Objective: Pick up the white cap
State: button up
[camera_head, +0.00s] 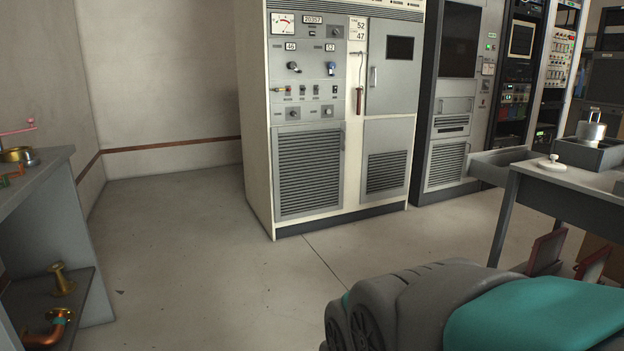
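A small white cap (551,163) with a raised knob sits on the grey table (582,178) at the right, near the table's left front edge. My gripper (569,257) shows at the lower right, beyond my grey and teal arm. Its two reddish fingers stand apart with nothing seen between them. The gripper is below the table top in the picture and apart from the cap. The base of the gripper is hidden behind my arm.
A grey tray (588,154) with a metal canister (591,130) stands behind the cap. A cream transmitter cabinet (256,150) and darker racks (448,105) line the back. A shelf unit (82,215) with brass and copper fittings is at the left. The middle floor is clear.

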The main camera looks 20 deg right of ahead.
aim_at(552, 166)
jog(key=i+z, duration=0.3)
jog(key=z, duration=0.2)
jog(key=i+j+z, duration=0.15)
jog(key=i+z, duration=0.15)
jog(key=z, duration=0.15)
jog(key=i+j+z, duration=0.25)
jog(key=z, duration=0.25)
jog(key=i+j+z, duration=0.2)
jog(key=z, duration=0.3)
jog(key=j, duration=0.1)
